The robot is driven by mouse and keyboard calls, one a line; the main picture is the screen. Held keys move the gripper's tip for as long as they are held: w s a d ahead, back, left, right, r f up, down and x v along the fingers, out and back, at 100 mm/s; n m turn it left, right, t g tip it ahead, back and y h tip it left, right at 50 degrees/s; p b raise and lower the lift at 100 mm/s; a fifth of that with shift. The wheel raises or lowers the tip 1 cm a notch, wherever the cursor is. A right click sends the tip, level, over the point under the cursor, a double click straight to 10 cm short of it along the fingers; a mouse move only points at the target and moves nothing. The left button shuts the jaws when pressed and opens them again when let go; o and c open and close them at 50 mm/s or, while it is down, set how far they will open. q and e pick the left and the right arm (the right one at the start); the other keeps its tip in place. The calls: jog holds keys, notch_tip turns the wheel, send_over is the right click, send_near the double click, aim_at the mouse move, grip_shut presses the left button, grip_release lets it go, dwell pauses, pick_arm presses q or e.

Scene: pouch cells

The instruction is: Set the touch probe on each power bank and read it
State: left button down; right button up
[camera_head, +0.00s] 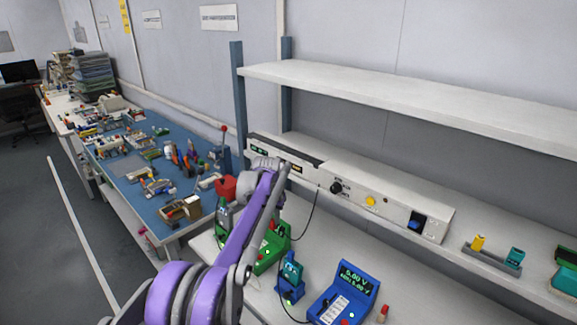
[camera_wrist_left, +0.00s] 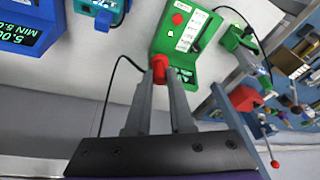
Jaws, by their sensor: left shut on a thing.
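My left gripper (camera_wrist_left: 160,84) is shut on a red probe (camera_wrist_left: 159,66) with a black cable. In the left wrist view the probe overlaps the lower edge of the green meter (camera_wrist_left: 186,72); I cannot tell whether they touch. In the head view my purple arm largely hides the grip. The green meter (camera_head: 272,262) stands partly behind that arm. A teal power bank (camera_head: 292,270) stands in a blue cradle (camera_head: 290,292). The blue meter (camera_head: 342,290) reads about 5.00 V. A green power bank and holder (camera_head: 223,215) stand left of my arm. My right gripper is not in view.
A white shelf (camera_head: 400,95) overhangs the bench. A long grey panel (camera_head: 390,205) with knobs runs along the back. A rack (camera_head: 490,258) with yellow and teal blocks stands right. A red bin (camera_head: 225,188) and a cluttered blue-topped bench (camera_head: 125,165) lie left.

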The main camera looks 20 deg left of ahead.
pick_arm(q)
jog(key=w+a, duration=0.3)
jog(key=a, duration=0.6)
jog(key=shift+w, duration=0.25)
jog(key=shift+a+r, duration=0.1)
jog(key=shift+a, duration=0.1)
